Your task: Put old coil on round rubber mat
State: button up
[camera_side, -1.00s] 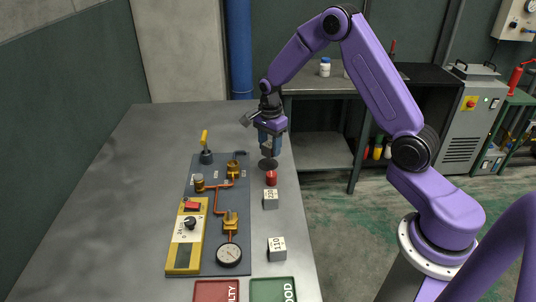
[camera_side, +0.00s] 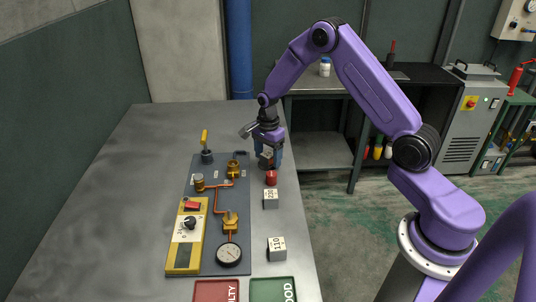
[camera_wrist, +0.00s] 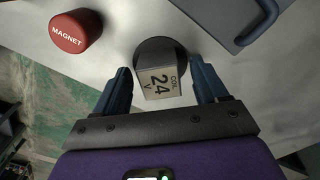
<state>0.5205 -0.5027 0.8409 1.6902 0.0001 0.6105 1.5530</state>
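A pale grey block-shaped coil marked "COIL 24 V" (camera_wrist: 160,84) is between my gripper's fingers, over the dark round mat (camera_wrist: 150,47) in the wrist view. It also shows low between the fingers in the side view (camera_side: 266,156). My gripper (camera_wrist: 163,75), with blue fingers, is low at the mat. Narrow gaps show between the coil and both fingers, so the gripper looks open around it. Part of the mat is hidden under the coil. Whether the coil's underside rests fully on the mat cannot be told.
A red "MAGNET" cylinder (camera_wrist: 76,31) stands close beside the mat. Blocks marked 220 or similar (camera_side: 270,200) and 110 (camera_side: 277,249) stand nearer the front. The dark panel (camera_side: 218,255) with pipes and gauge lies left. Red (camera_side: 216,291) and green (camera_side: 272,290) trays lie in front.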

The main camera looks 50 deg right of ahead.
aim_at(268, 154)
notch_tip(268, 154, up, 12)
jog(key=shift+r, duration=0.25)
dwell(0.6)
jog(key=s+a+r+n, duration=0.3)
jog(key=s+a+n, duration=0.4)
jog(key=s+n, duration=0.1)
jog(key=s+a+r+n, duration=0.2)
jog(key=s+a+n, duration=0.5)
jog(key=s, duration=0.2)
jog(key=s+d+n, duration=0.1)
jog(key=s+n, duration=1.4)
jog(key=s, duration=0.4)
jog(key=shift+s+d+r+n, duration=0.15)
jog(key=shift+s+r+n, duration=0.05)
jog(key=shift+r+n, duration=0.1)
